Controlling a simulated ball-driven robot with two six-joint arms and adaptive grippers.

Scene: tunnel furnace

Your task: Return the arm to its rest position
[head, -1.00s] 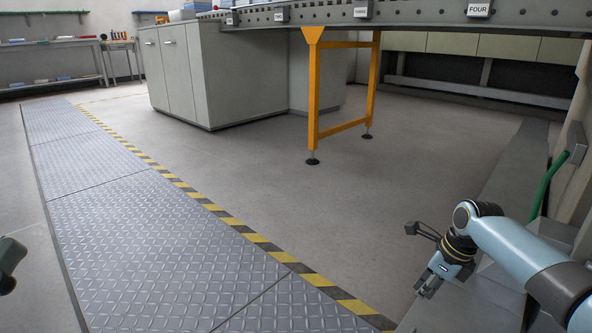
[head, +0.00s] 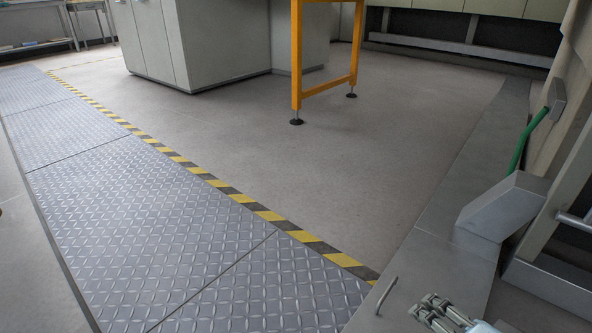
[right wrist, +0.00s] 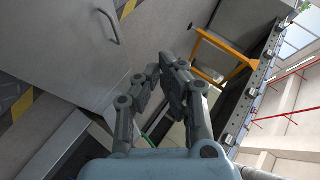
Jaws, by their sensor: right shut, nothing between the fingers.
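My right gripper (head: 428,308) is at the bottom edge of the head view, right of centre, beside a grey metal surface with a thin handle (head: 386,295). Its two grey fingers also show in the right wrist view (right wrist: 168,66), drawn together with nothing held between them. Only the fingers and a bit of my pale blue arm show in the head view; the rest is cut off. My left gripper is not in the head view.
A grey angled box (head: 500,205) with a green hose (head: 525,140) stands at the right wall. Tread plates (head: 150,220) with a yellow and black edge stripe (head: 268,215) run along the left. An orange stand (head: 326,88) and grey cabinet (head: 225,45) stand farther back. Open floor lies between.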

